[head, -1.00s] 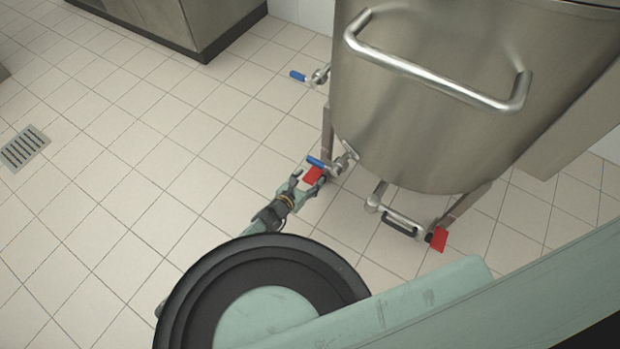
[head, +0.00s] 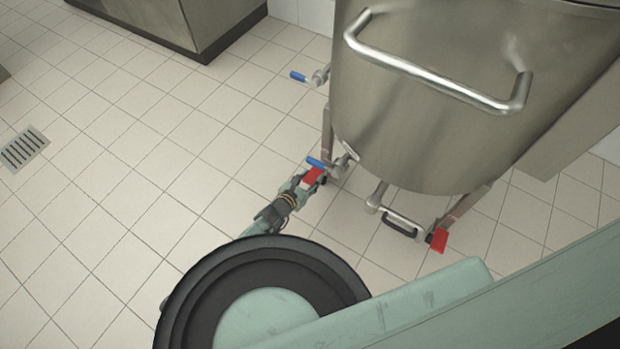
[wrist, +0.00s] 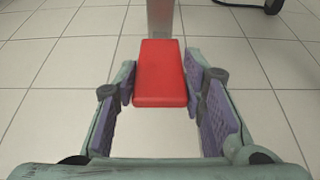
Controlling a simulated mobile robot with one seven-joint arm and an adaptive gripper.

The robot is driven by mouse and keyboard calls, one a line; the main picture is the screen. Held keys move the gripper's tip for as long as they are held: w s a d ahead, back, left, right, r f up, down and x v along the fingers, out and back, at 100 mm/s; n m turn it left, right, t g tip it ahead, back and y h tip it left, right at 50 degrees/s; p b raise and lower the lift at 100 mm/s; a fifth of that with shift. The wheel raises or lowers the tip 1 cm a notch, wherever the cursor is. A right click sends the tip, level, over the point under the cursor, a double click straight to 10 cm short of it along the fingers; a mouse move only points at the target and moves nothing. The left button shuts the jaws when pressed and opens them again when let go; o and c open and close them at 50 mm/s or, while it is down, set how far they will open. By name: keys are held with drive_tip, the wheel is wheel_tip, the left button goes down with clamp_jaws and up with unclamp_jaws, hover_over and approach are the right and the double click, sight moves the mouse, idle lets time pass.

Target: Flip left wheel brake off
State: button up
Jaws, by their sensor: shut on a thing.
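The left wheel brake is a red pedal (wrist: 161,75) in the middle of the wrist view, at the foot of a metal leg. It also shows in the head view (head: 312,178) under the left side of the steel vat (head: 430,110). My gripper (wrist: 160,87) has its purple-padded fingers on either side of the pedal, touching its sides near the fingertips. It is shut on the pedal; my gripper also shows in the head view (head: 300,184). The wheel behind the pedal is mostly hidden.
A blue-handled valve (head: 317,163) sits just above the left pedal, and another blue handle (head: 299,76) sticks out farther back. A second red pedal (head: 439,239) is at the right leg. The tiled floor to the left is clear around a drain grate (head: 24,148).

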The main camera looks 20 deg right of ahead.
clamp_jaws()
drive_tip(key=shift+d+r+g+y+p, duration=0.15)
drive_tip(key=shift+r+g+y+p, duration=0.25)
drive_tip(key=shift+r+y+p, duration=0.45)
drive_tip(key=shift+w+r+g+y+p, duration=0.1)
drive_tip(key=shift+w+g+y+p, duration=0.25)
drive_tip(key=shift+p, duration=0.35)
drive_tip(key=shift+s+d, duration=0.1)
drive_tip(key=shift+s, duration=0.05)
drive_tip(key=o, duration=0.9)
unclamp_jaws()
drive_tip(key=v, duration=1.2)
